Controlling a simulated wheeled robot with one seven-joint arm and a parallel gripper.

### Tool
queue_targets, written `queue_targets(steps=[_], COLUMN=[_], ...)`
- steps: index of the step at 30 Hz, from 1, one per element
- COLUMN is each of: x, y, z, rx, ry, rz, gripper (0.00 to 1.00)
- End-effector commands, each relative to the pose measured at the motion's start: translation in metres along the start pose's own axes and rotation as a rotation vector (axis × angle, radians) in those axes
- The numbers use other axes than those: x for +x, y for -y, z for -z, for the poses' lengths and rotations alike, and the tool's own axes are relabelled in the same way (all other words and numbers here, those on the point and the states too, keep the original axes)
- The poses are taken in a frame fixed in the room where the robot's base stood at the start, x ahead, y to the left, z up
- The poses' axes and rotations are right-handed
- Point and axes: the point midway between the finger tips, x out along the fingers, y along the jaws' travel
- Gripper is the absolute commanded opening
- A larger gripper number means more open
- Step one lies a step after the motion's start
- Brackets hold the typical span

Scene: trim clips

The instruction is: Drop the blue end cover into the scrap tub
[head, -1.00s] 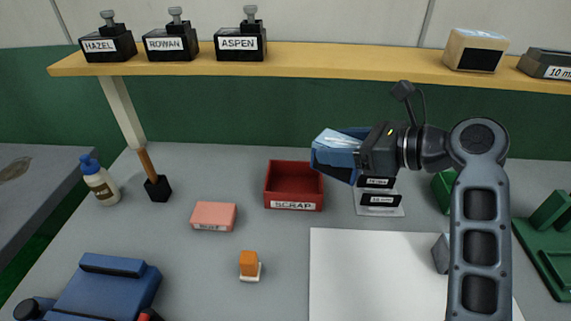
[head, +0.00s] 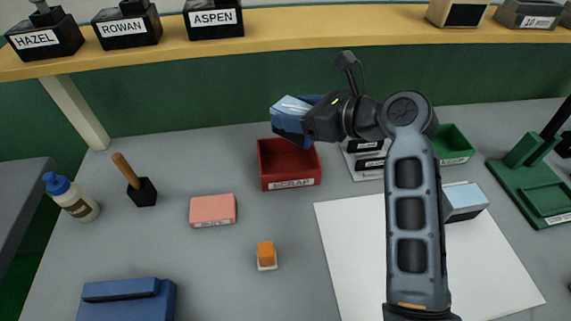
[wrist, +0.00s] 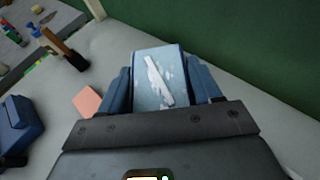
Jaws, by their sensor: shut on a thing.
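The blue end cover is a light blue block with a white smear on its face (wrist: 160,80), between my gripper's two dark blue fingers in the wrist view. In the head view, its pale face (head: 291,106) shows at the end of my gripper (head: 290,118), which is shut on it. The scrap tub (head: 291,184) is a red open box labelled SCRAP on the grey bench. My gripper and the cover appear over the tub's back edge, raised above the bench. The tub's back rim is partly hidden by them.
A light blue and grey block (head: 464,202) lies on the white sheet (head: 365,260). A green bin (head: 455,146) is right. A shelf (head: 300,33) runs behind.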

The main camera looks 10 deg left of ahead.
Motion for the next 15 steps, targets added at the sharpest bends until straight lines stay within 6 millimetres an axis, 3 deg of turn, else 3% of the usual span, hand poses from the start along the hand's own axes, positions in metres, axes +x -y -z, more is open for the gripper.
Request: queue_targets(steps=[1,6,15], x=[0.004,0.011,0.011], y=[0.0,0.0,0.0], z=[0.011,0.025,0.027], rx=[0.001,-0.001,-0.001], ry=[0.0,0.001,0.001], rz=[0.0,0.0,0.0], gripper=[0.29,0.29,0.29])
